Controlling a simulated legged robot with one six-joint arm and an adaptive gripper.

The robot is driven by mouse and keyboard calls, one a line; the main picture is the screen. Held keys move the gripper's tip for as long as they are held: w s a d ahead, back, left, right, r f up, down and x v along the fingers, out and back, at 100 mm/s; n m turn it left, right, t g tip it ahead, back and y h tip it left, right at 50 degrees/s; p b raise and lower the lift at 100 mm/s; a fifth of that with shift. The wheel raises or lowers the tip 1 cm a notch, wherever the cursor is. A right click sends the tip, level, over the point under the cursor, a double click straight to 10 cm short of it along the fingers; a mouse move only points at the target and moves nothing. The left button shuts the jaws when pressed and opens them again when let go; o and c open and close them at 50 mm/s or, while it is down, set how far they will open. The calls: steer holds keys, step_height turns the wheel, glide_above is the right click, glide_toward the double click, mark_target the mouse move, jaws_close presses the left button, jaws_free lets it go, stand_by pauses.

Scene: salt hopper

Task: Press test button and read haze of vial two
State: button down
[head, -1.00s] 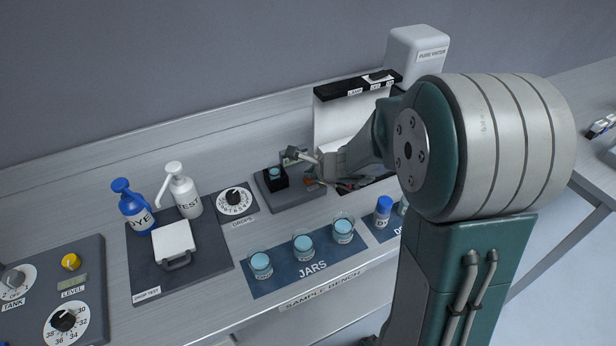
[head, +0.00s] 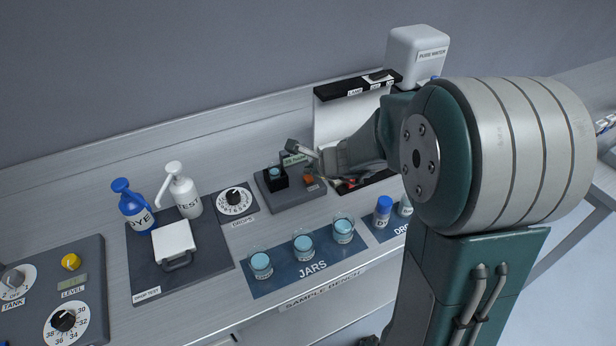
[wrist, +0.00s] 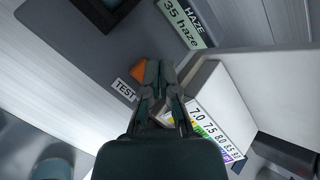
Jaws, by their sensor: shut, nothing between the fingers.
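The haze meter (head: 290,196) is a dark grey block at the back of the bench. A vial with blue liquid (head: 275,172) stands in its black holder; I cannot read a number on it. The orange test button (head: 308,178) also shows in the wrist view (wrist: 138,71), partly covered by my fingers, beside a TEST label (wrist: 124,90). The lit green display (wrist: 184,23) reads "35 haze"; it shows small in the head view (head: 293,160). My gripper (wrist: 158,70) is shut and empty, its tips over or beside the button; contact cannot be told.
A white board with a coloured number scale (wrist: 215,130) stands close right of my fingers. In front are several jars of blue liquid on a JARS mat (head: 285,275). Dye and test bottles (head: 183,190) and a drops dial (head: 235,198) are to the left.

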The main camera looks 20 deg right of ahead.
mark_target(310, 178)
steer(key=shift+r, duration=2.5)
steer(key=s+a+r+n+g, duration=0.1)
steer(key=s+a+r+n, duration=0.15)
steer(key=s+n, duration=0.4)
steer(key=s+a+r+n+g, duration=0.1)
steer(key=s+a+r+n, duration=0.1)
steer(key=s+r+n, duration=0.35)
steer(key=s+d+n+h, duration=0.3)
steer(key=s+n, duration=0.7)
steer(key=s, duration=0.4)
steer(key=shift+s+d+f+g+h, duration=0.15)
steer(key=shift+s+d+g+h, duration=0.2)
steer(key=shift+d, duration=0.2)
